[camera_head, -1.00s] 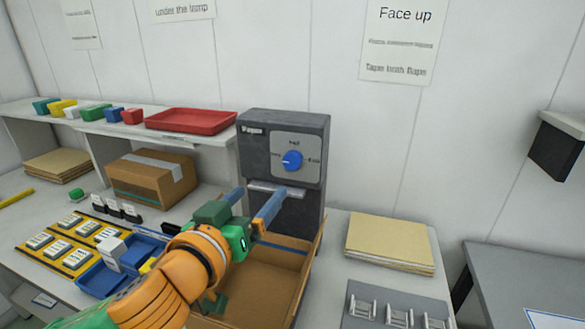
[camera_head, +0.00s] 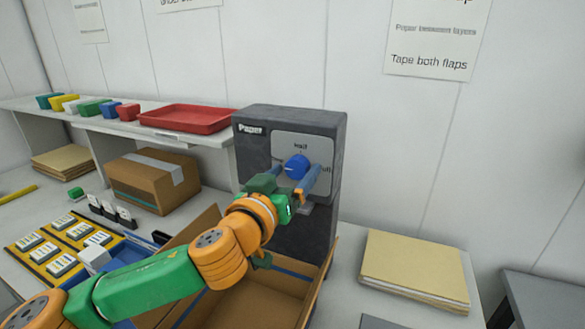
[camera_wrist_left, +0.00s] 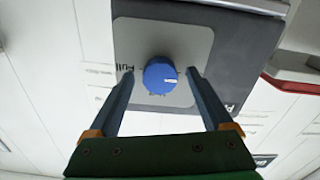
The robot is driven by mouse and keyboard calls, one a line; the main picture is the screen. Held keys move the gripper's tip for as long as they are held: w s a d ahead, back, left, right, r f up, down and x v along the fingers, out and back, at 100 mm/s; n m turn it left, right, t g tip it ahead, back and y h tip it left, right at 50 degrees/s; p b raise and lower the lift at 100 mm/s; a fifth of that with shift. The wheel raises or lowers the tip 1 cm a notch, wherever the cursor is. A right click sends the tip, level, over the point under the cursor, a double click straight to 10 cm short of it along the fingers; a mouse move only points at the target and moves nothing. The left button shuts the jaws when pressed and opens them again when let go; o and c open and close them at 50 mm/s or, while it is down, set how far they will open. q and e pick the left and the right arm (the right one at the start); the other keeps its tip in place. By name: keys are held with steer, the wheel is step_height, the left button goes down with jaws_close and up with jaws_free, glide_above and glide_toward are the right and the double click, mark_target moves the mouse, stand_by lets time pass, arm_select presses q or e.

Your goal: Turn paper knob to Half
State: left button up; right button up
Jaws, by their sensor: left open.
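The paper dispenser (camera_head: 310,225) is a dark grey box with a light dial plate (camera_head: 312,146) on its front. The blue round knob (camera_head: 297,166) sits on this plate, with "Half" above it and "Full" to its right in the head view. In the left wrist view the knob (camera_wrist_left: 158,72) shows a white mark pointing right, away from "Full". My left gripper (camera_head: 296,173) is open, with one finger on each side of the knob as seen. I cannot tell whether the fingers touch it. My right gripper is not in view.
An open cardboard box (camera_head: 262,303) stands below the dispenser, under my left arm. A taped carton (camera_head: 150,178) and a shelf with a red tray (camera_head: 187,120) are to the left. A stack of tan paper (camera_head: 415,266) lies to the right.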

arm_select(q)
steer(key=shift+s+a, duration=0.1)
steer(key=shift+s, duration=0.1)
steer(key=shift+s+r, duration=0.1)
steer(key=c, duration=0.3)
jaws_close()
